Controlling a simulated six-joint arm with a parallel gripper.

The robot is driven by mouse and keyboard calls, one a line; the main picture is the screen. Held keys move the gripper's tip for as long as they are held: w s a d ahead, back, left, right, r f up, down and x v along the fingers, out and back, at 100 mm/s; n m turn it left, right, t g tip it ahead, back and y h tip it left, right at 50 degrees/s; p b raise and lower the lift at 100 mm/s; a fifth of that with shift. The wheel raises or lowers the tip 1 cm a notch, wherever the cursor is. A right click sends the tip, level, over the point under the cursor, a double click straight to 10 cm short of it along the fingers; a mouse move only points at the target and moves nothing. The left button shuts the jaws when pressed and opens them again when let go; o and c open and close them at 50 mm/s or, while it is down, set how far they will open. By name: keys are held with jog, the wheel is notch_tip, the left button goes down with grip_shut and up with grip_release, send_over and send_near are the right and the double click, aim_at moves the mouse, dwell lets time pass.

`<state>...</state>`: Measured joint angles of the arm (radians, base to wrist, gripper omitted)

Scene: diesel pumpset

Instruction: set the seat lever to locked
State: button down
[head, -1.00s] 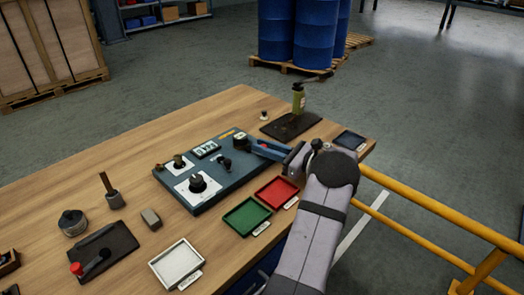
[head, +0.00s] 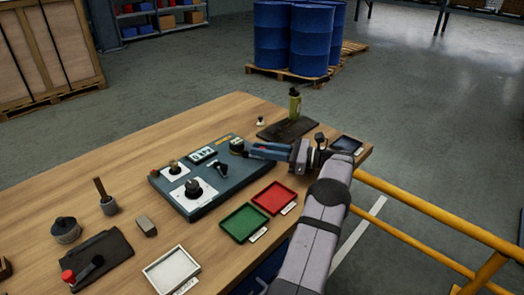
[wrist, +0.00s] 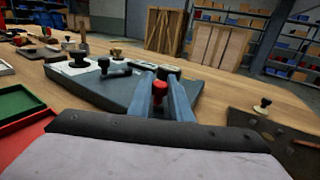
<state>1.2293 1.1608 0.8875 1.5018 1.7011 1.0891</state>
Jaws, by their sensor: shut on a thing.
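The blue-grey control panel (head: 213,192) lies on the wooden bench and carries knobs, a small display and short levers. My gripper (head: 252,149) reaches over its right end from the right. In the wrist view my two blue-grey fingers (wrist: 160,98) stand on either side of a red-topped handle (wrist: 159,90) and are shut on it. Its lower part is hidden. I cannot read a label, so I cannot tell whether it is the seat lever. A separate black lever (head: 221,169) stands on the panel left of my fingers.
A green tray (head: 244,223) and a red tray (head: 273,198) lie in front of the panel. A dark mat (head: 288,129) with a green bottle (head: 295,104) is behind my gripper. A yellow rail (head: 430,215) runs along the right.

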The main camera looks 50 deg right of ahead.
dwell(0.3)
jog(key=c, duration=1.6)
grip_release()
jog(key=shift+d, duration=0.1)
jog(key=shift+b+v, duration=0.6)
jog(key=shift+v, duration=3.05)
